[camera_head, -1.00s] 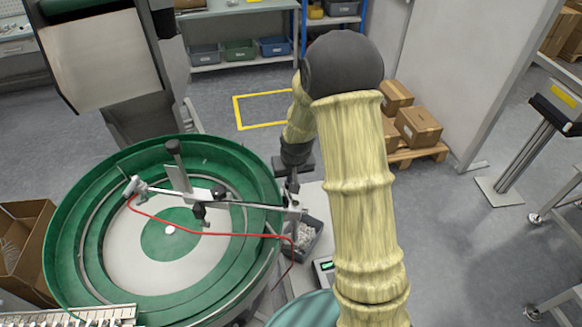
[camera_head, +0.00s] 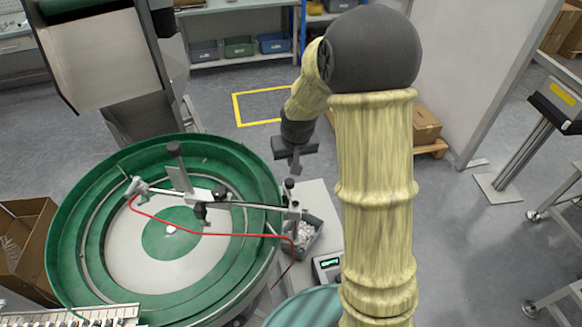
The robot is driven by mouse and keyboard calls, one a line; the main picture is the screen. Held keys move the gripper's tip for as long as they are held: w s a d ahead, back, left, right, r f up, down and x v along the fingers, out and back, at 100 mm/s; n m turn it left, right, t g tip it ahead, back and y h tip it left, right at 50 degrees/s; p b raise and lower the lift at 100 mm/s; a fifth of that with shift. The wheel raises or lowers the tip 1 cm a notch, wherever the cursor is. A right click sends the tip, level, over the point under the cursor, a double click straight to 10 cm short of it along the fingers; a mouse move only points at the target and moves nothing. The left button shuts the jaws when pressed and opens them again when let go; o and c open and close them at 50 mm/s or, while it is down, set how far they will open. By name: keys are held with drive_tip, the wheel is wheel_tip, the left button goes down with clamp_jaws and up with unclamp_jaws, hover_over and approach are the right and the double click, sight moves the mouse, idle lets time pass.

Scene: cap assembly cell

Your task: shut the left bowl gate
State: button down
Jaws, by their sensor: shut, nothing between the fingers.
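The left bowl (camera_head: 68,215) is a large green stepped feeder with a pale floor, at the left. A metal bar (camera_head: 240,204) with clamps crosses it to the right rim.
A red hose (camera_head: 230,235) runs across the bowl. A grey bin of white parts (camera_head: 303,238) and a small display box (camera_head: 327,267) sit right of it. A teal bowl (camera_head: 303,309) is partly hidden at the bottom. A hopper chute (camera_head: 105,60) stands behind.

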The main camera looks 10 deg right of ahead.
drive_tip(key=b+v, duration=0.1)
drive_tip(key=v, duration=0.4)
drive_tip(key=shift+r, duration=0.15)
